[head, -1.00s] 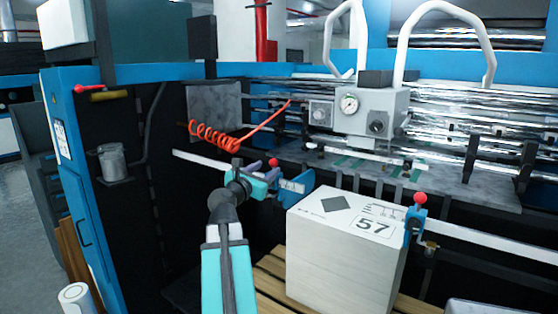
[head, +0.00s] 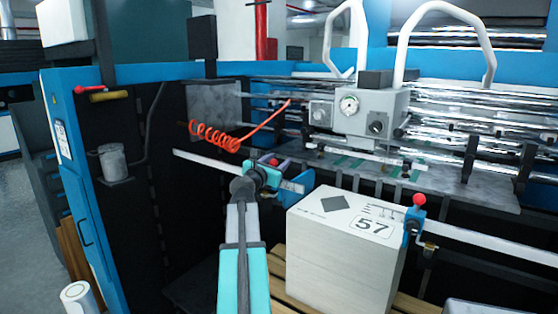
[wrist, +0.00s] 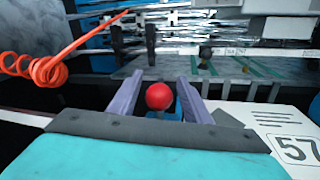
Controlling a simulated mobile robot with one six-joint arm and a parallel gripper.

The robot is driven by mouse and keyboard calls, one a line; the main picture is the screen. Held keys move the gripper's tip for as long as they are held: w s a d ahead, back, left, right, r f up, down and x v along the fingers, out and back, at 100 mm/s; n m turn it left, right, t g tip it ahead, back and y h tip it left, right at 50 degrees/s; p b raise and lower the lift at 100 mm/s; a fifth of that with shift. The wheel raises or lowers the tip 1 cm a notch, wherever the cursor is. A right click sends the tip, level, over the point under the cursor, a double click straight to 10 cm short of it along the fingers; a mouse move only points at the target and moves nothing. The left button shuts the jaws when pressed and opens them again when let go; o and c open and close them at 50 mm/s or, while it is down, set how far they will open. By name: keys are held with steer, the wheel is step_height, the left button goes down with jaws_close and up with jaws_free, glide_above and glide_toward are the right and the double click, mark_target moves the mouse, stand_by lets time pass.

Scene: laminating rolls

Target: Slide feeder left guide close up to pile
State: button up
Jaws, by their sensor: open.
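The left guide (head: 297,187) is a blue piece with a red ball knob (head: 273,162) on a pale rail. It stands just behind and left of the pile (head: 340,250), a white block marked 57. My gripper (head: 277,165) is at the knob, and the arm hides part of the guide. In the wrist view the red knob (wrist: 159,96) sits between the two open purple fingers (wrist: 160,80), with gaps on both sides. The pile's top (wrist: 285,135) shows at the right there. The exact gap between guide and pile cannot be told.
The right guide (head: 415,222) with its red knob is at the pile's right edge. The pale rail (head: 215,165) runs left of my gripper. An orange coiled hose (head: 215,137) hangs left above it. The gauge block (head: 365,108) is behind.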

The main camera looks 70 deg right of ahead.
steer(key=shift+d, duration=0.4)
jaws_close()
steer(key=shift+s+a+p, duration=0.1)
steer(key=shift+s+p, duration=0.1)
steer(key=shift+p, duration=0.2)
jaws_free()
steer(key=shift+a, duration=0.1)
